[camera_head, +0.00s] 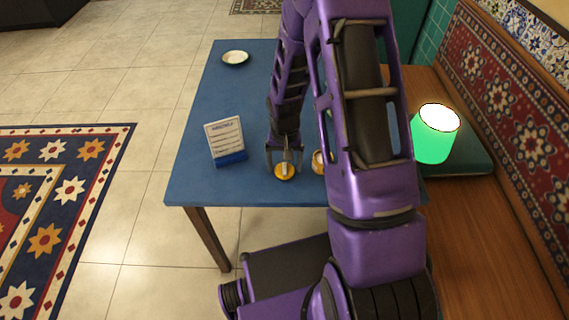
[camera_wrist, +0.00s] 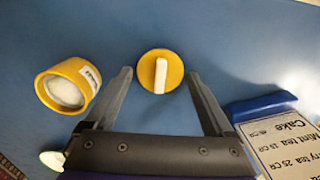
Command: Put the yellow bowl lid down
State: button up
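The yellow lid (camera_head: 284,172) with a pale bar handle appears to lie flat on the blue table near its front edge. In the wrist view the lid (camera_wrist: 151,84) is handle up, between and slightly beyond my fingertips, with a gap on each side. My gripper (camera_head: 284,161) points down over it, fingers spread, holding nothing; it also shows in the wrist view (camera_wrist: 160,76). The yellow bowl (camera_wrist: 52,88), with a white inside and a small label, stands open beside the lid. In the head view the bowl (camera_head: 318,164) is partly hidden by my arm.
A menu card on a blue stand (camera_head: 231,158) is on the table (camera_head: 210,110) left of my gripper. A white plate (camera_head: 235,57) lies at the far left. A glowing green lamp (camera_head: 434,135) stands to the right. The table's left middle is clear.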

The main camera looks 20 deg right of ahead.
aim_at(284, 166)
jog(key=shift+o, duration=0.6)
jog(key=shift+r, duration=0.15)
notch_tip(284, 166, up, 12)
jog(key=p, duration=0.1)
